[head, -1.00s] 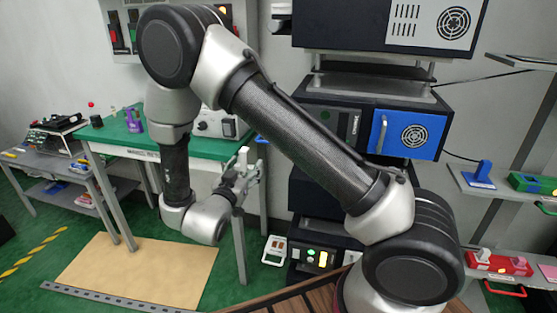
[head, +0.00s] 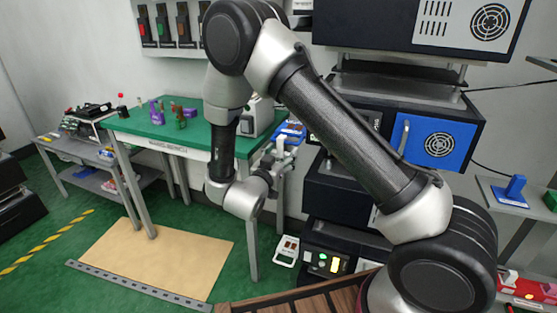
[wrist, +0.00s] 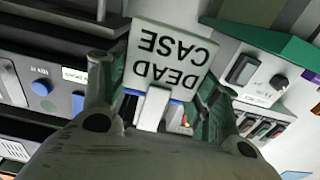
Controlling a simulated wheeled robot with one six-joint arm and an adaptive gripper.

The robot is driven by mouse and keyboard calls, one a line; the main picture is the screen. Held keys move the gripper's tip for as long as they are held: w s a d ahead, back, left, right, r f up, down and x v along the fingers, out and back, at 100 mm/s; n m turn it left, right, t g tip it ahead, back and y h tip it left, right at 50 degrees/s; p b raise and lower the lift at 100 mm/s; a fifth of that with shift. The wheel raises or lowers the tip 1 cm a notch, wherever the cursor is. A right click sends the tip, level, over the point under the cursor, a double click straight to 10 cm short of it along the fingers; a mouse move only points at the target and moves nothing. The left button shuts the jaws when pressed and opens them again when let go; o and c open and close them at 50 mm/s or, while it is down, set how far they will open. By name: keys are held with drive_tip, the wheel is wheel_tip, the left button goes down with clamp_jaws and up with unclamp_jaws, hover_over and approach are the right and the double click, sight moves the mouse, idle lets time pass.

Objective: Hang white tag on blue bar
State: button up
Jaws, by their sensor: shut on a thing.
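My gripper (head: 283,160) is in front of the right end of the green table in the head view. In the wrist view it is shut on the white tag (wrist: 172,52), a square plate with "DEAD CASE" in black letters, upside down in that picture. A white stem (wrist: 152,108) and a blue strip show at the tag's lower edge, between the two fingers. A blue piece (head: 291,129) shows just above my gripper in the head view. I cannot tell whether it is the blue bar, or whether the tag touches it.
The green table (head: 190,135) bears purple and green items and a white box. To the right stands a rack of dark units with a blue door (head: 438,143). A white frame (head: 287,250) is low beside the rack.

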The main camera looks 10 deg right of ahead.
drive_tip(key=shift+w+d+f, duration=0.35)
drive_tip(key=shift+w+d, duration=0.05)
drive_tip(key=shift+w, duration=0.15)
drive_tip(key=shift+w+d+f, duration=0.35)
drive_tip(key=shift+w, duration=0.15)
drive_tip(key=o, duration=1.1)
drive_tip(key=shift+c, duration=0.2)
